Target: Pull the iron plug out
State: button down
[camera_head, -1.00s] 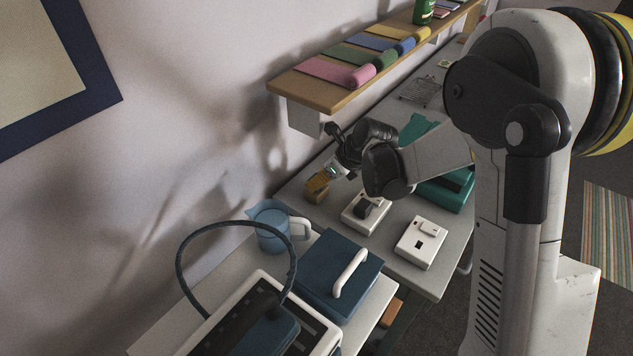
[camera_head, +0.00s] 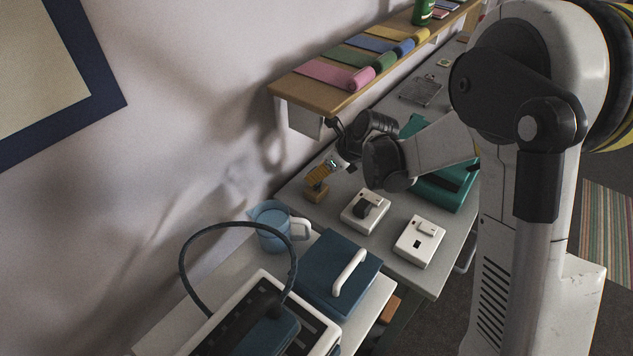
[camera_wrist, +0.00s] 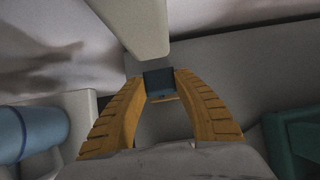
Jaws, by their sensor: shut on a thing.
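My gripper (camera_head: 319,177) has yellow fingers and is low over the far table, near the wall. In the wrist view its fingers (camera_wrist: 160,88) are shut on a small dark blue piece (camera_wrist: 159,81); I cannot tell whether it is the iron plug. A small brown block (camera_head: 316,193) stands on the table right below the fingertips; I cannot tell whether they touch. A white box (camera_head: 353,217) with a black plug-like piece (camera_head: 367,206) stands to the right. Another white box (camera_head: 418,246) with a dark square opening is nearer. A dark blue appliance with a looped hose (camera_head: 272,328) is at front.
A wooden shelf (camera_head: 290,88) with coloured rolls overhangs behind my gripper. A blue jug (camera_head: 268,238) and a dark blue box (camera_head: 325,280) with a white handle are nearer. The grey tabletop between the boxes is bare.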

jog(key=shift+r, duration=0.1)
jog(key=shift+r+p, duration=1.3)
jog(key=shift+r, duration=0.65)
